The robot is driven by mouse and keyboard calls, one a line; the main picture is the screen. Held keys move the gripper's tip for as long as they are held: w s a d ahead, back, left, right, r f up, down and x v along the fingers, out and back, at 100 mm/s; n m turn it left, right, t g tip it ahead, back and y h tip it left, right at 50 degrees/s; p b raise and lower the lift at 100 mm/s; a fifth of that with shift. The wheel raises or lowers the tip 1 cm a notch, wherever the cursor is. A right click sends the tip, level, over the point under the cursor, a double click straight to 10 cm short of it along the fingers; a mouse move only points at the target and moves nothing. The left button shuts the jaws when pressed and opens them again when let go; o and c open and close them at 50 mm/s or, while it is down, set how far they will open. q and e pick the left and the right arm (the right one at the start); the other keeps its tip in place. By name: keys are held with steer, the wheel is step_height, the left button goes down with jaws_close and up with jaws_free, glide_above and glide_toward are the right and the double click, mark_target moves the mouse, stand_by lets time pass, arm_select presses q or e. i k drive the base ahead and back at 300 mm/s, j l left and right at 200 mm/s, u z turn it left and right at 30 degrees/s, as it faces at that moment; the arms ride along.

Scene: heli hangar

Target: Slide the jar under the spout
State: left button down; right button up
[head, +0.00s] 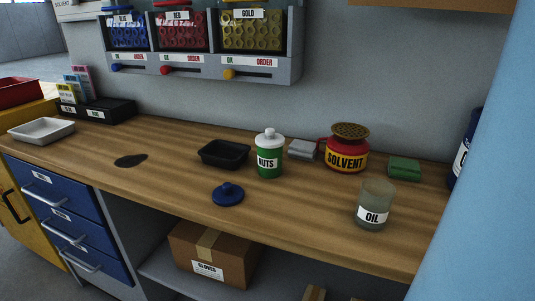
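A frosted open jar (375,206) labelled OIL stands upright on the wooden bench (310,203), right of centre near the front edge. A blue round lid (228,194) with a knob lies on the bench to its left. No spout is clearly visible. A dark blue container (464,155) with a partly hidden label starting with O stands at the right end of the bench; a large light-blue shape covers much of it. Neither of my grippers is in view.
A dark stain (131,160) lies farther left. Labelled dispensers (200,69) hang on the wall.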

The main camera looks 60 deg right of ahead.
mark_target(374, 205)
steer(key=z, duration=0.45)
steer(key=k+l+z, duration=0.1)
steer(key=z, duration=0.75)
steer(key=l+z, duration=0.15)
steer(key=z, duration=0.3)
steer(key=l+z, duration=0.1)
steer(key=z, duration=0.3)
steer(key=j+z, duration=0.1)
steer(key=z, duration=0.3)
steer(key=j+z, duration=0.25)
steer(key=j, duration=0.25)
steer(key=k+j+z, duration=0.25)
steer(key=j, duration=0.2)
steer(key=j+z, duration=0.25)
steer(key=j, duration=0.25)
steer(key=k+j, duration=0.1)
steer(key=j, duration=0.5)
steer(key=k+j, duration=0.15)
steer(key=j, duration=0.15)
steer(key=i+l, duration=0.1)
steer(key=i+z, duration=0.05)
steer(key=i, duration=0.05)
